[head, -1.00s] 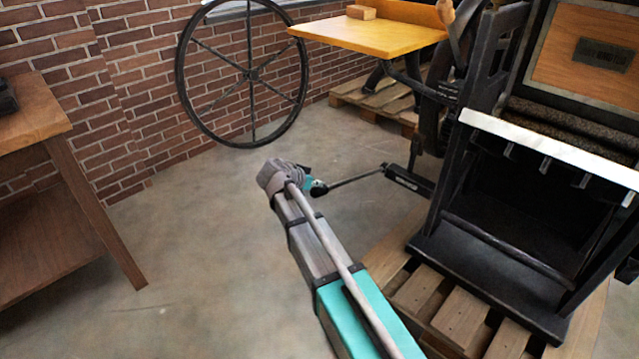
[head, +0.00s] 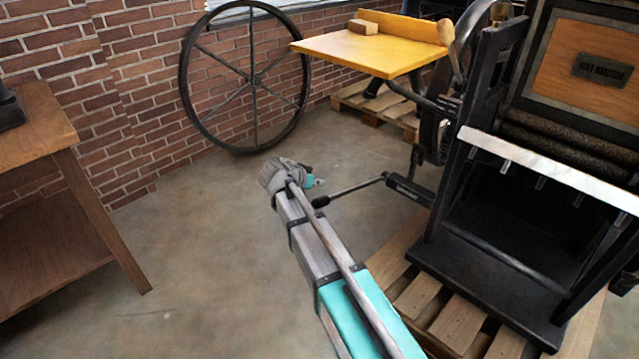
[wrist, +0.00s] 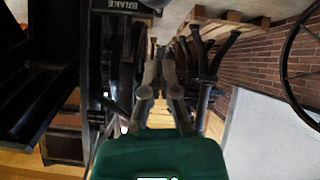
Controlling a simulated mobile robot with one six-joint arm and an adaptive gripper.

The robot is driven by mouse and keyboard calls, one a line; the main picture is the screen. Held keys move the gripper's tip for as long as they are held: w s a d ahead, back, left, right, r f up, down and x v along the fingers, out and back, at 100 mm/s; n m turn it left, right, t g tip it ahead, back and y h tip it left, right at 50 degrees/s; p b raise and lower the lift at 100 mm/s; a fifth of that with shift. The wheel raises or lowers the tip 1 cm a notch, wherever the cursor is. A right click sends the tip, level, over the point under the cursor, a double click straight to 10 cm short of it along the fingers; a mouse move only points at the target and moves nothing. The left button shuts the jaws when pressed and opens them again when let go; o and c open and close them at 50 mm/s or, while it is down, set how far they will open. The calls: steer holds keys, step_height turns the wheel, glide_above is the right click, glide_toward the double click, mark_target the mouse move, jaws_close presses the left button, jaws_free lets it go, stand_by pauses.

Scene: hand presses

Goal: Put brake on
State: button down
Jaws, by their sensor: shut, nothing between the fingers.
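The brake lever (head: 355,189) is a thin rod with a black knob (head: 320,201) at its left end. Its right end meets a black block (head: 408,188) low at the side of the black press. In the wrist view a dark plate lettered BRAKE (wrist: 122,5) shows at the top edge, left of the fingers. My gripper (head: 312,181) is just beyond and above the knob in the head picture, partly hidden by my wrist. In the wrist view my gripper (wrist: 161,55) has its grey fingers together and empty. Whether it touches the rod cannot be told.
The black press stands on a wooden pallet (head: 418,297) at right. A yellow board (head: 370,52) sticks out above the far floor. A large spoked wheel (head: 187,88) leans by the brick wall. A wooden table (head: 95,220) is at left. The floor between is clear.

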steer(key=p+v, duration=0.4)
steer(key=v, duration=0.5)
steer(key=shift+s+a+f, duration=0.2)
steer(key=shift+a+f, duration=0.05)
steer(key=shift+d, duration=0.1)
steer(key=s+d+f+n+g+y, duration=0.4)
steer(key=s+d, duration=0.5)
steer(key=d, duration=0.4)
steer(key=s+d+f+n+g+y, duration=0.35)
steer(key=s+d, duration=0.55)
steer(key=d, duration=0.4)
step_height(320, 180, up, 36)
steer(key=p, duration=3.6)
steer(key=shift+d, duration=0.15)
